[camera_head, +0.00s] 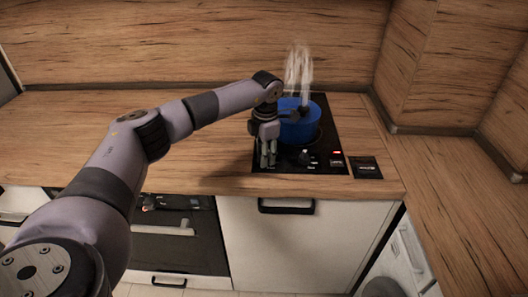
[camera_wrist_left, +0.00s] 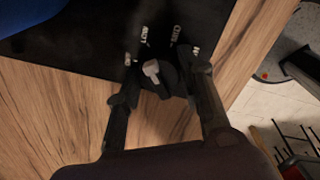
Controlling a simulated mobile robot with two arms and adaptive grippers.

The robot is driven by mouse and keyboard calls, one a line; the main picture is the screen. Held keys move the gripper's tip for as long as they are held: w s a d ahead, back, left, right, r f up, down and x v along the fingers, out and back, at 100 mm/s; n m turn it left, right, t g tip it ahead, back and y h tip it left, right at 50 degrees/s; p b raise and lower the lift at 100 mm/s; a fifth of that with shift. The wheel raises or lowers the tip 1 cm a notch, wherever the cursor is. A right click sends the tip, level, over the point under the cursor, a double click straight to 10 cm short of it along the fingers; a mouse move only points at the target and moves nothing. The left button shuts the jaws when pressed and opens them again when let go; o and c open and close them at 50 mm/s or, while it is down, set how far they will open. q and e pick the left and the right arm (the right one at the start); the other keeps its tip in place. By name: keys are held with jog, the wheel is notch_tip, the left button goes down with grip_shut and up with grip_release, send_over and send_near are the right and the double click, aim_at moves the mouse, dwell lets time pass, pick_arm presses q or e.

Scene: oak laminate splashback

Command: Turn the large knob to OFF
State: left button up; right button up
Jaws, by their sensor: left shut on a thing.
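The large knob (camera_wrist_left: 172,81) is dark with a light grey pointer, on the front of the black cooktop (camera_head: 328,130). In the left wrist view it sits between the fingers of my left gripper (camera_wrist_left: 160,88), which is shut on it. White labels lie around the knob's far side; I cannot read them surely. The pointer slants toward the upper left of that view. In the head view my left gripper (camera_head: 267,157) points down at the cooktop's front left and hides this knob. My right gripper is in neither view.
A blue pot (camera_head: 300,128) with steam rising stands on the cooktop just behind my gripper. A smaller knob (camera_head: 304,157) is to the right. A black panel (camera_head: 365,167) lies right of the cooktop. Wooden counter (camera_head: 190,165) is clear on the left.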

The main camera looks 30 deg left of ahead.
pick_arm(q)
jog(key=n+p, duration=0.1)
jog(key=n, duration=0.4)
jog(key=shift+r+n, duration=0.1)
jog(key=shift+n, duration=0.2)
jog(key=shift+w+n+g+p, duration=0.1)
jog(key=shift+n+g+p, duration=0.25)
jog(key=shift+n, duration=1.85)
jog(key=o, duration=1.2)
jog(key=shift+c, duration=0.2)
jog(key=shift+r, duration=0.1)
notch_tip(320, 180, up, 12)
jog(key=shift+d+f, duration=0.2)
jog(key=shift+d, duration=0.15)
